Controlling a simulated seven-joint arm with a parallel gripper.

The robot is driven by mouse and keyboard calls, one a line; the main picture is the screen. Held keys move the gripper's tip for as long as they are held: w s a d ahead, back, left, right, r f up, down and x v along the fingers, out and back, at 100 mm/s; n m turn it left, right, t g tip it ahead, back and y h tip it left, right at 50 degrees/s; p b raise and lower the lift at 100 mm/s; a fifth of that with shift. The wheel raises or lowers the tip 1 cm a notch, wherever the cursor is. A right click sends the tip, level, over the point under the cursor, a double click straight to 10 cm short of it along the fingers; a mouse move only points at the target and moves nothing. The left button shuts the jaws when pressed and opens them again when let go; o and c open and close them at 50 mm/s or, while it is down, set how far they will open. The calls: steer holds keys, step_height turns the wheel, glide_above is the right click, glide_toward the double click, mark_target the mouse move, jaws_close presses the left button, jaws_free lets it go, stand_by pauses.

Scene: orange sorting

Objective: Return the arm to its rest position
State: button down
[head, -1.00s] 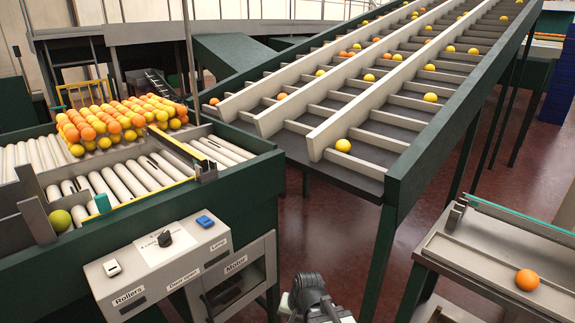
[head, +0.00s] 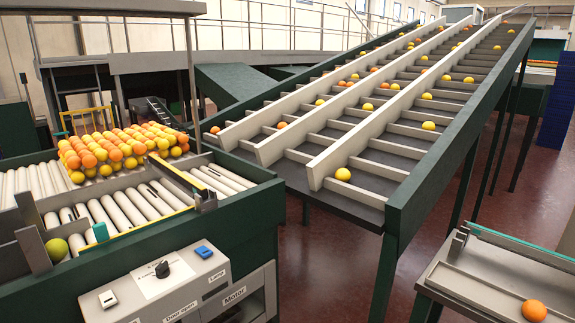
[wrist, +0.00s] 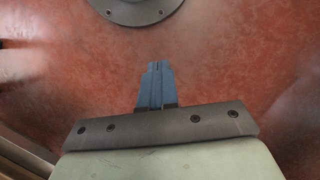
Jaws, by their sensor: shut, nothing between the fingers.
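My gripper (wrist: 155,68) shows in the wrist view with its two blue-grey fingers pressed together and nothing between them. It points over a bare reddish floor (wrist: 230,75) and touches nothing that I can see. In the head view neither the arm nor the gripper is visible.
A control box (head: 165,288) with switches stands at the front left, by the roller table (head: 240,205) piled with oranges and yellow fruit (head: 118,150). A sloped conveyor (head: 350,160) rises to the back right. A side tray (head: 470,270) holds one orange (head: 534,311). Floor between them is clear.

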steer(key=s+d+f+g, duration=0.1)
steer(key=s+f, duration=0.2)
steer(key=s, duration=0.3)
steer(key=s+d+f+n+g, duration=0.1)
steer(key=s+d+f, duration=0.1)
steer(key=s, duration=0.4)
steer(key=shift+d+f+g, duration=0.25)
steer(key=shift+f+g, duration=0.05)
steer(key=shift+f, duration=0.1)
